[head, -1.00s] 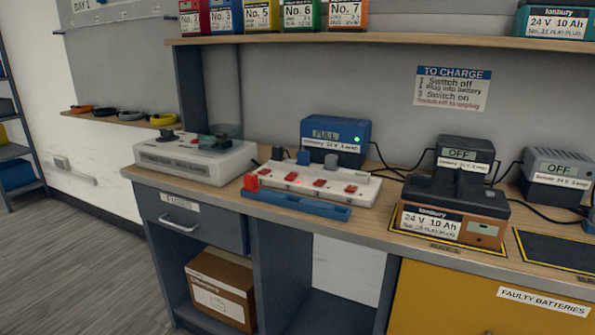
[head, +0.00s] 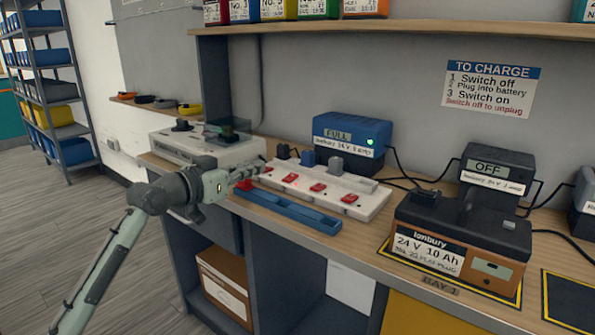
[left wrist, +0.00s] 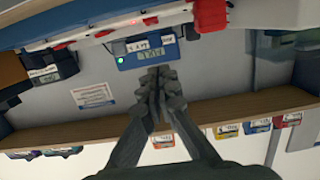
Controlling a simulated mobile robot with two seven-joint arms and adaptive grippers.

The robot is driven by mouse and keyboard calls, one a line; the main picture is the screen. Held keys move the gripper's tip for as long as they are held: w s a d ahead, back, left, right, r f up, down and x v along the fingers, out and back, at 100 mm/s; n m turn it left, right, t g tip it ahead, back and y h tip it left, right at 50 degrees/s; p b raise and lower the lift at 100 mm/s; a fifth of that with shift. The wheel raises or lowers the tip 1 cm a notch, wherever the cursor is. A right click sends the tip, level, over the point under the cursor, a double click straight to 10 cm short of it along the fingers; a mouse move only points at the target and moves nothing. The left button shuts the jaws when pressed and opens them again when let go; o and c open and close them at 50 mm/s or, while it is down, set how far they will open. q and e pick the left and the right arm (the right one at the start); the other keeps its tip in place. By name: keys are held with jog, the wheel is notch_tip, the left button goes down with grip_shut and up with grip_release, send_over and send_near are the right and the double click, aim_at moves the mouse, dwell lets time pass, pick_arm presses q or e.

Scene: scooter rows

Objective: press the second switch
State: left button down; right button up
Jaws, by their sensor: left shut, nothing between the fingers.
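A white power strip (head: 372,203) lies on the bench with several red switches in a row along it. One red switch (head: 290,178) shows just right of my left gripper's tips; further right are another switch (head: 318,187) and one near the right end (head: 349,198). My left gripper (head: 258,167) is shut and empty over the strip's left end, partly hiding it. I cannot tell whether it touches a switch. In the left wrist view my shut fingers (left wrist: 155,78) point toward the blue charger (left wrist: 145,56), with the strip (left wrist: 90,33) beyond. My right gripper is not in view.
Dark, blue and grey plugs stand along the strip's back. A blue tray (head: 290,212) lies before it. The blue charger (head: 345,138) with a green light stands behind. A battery (head: 430,250) sits at right, a white box (head: 190,145) at left, and a shelf (head: 400,27) above.

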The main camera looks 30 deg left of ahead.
pick_arm(q)
jog(key=shift+r, duration=0.25)
